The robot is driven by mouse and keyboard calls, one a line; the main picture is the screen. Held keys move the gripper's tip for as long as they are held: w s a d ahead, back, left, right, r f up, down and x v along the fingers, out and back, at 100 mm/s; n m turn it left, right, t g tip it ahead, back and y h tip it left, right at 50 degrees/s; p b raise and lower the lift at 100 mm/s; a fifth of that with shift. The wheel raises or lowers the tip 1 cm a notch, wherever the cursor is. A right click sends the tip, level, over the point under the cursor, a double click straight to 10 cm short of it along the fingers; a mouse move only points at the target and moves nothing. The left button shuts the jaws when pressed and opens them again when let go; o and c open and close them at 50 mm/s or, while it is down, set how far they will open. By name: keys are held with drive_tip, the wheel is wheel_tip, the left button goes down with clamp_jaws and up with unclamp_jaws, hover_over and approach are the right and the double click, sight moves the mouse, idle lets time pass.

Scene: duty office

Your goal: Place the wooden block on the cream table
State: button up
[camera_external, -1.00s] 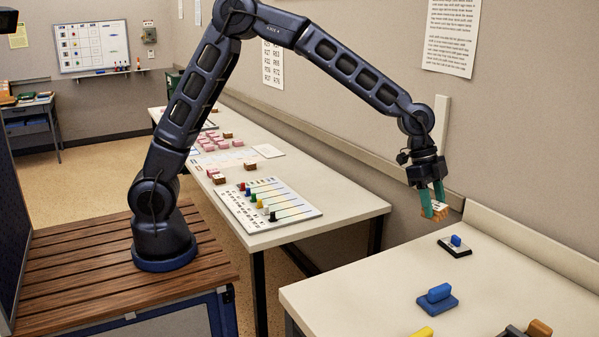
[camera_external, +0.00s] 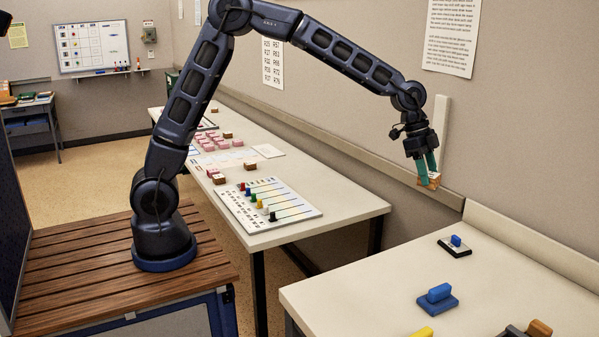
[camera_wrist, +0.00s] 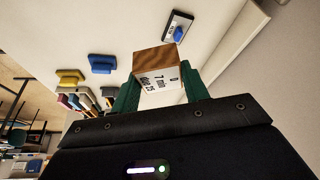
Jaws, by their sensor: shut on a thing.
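My gripper (camera_external: 429,172) has green fingers that are shut on the wooden block (camera_external: 435,181). The block also shows in the wrist view (camera_wrist: 155,62), with a brown wood face and a white face printed with dark text. It is held in the air, by the wall and past the far edge of the near table as the external view shows it. The cream table (camera_external: 365,290) stands at the lower right, with bare surface between its left edge and the objects on it. A second long pale table (camera_external: 345,207) stands behind it.
On the near table are a blue-knobbed dark plate (camera_external: 455,246), a blue stamp-like piece (camera_external: 438,298), a yellow piece (camera_external: 422,332) and an orange-brown piece (camera_external: 539,328). A raised ledge (camera_external: 530,240) runs along its wall side. The far table carries a peg board (camera_external: 268,204) and several pink blocks.

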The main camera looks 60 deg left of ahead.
drive_tip(key=w+a+f+n+t+y, duration=0.15)
drive_tip(key=w+a, duration=0.35)
drive_tip(key=a, duration=0.9)
drive_tip(key=w+a+f+n+h, duration=0.1)
drive_tip(key=w+a+n, duration=0.35)
drive_tip(key=a, duration=0.95)
drive_tip(key=a+f+n+t+y, duration=0.15)
drive_tip(key=a+n, duration=0.25)
drive_tip(key=a, duration=2.5)
drive_tip(key=n+y, duration=0.4)
drive_tip(key=n, duration=0.4)
hover_over(234, 172)
drive_tip(key=s, duration=0.1)
wheel_tip(234, 172, down, 5)
drive_tip(key=f, duration=2)
drive_tip(key=shift+s, duration=0.2)
drive_tip(key=shift+f+g, duration=0.1)
drive_tip(key=shift+g, duration=0.2)
drive_tip(key=o, duration=1)
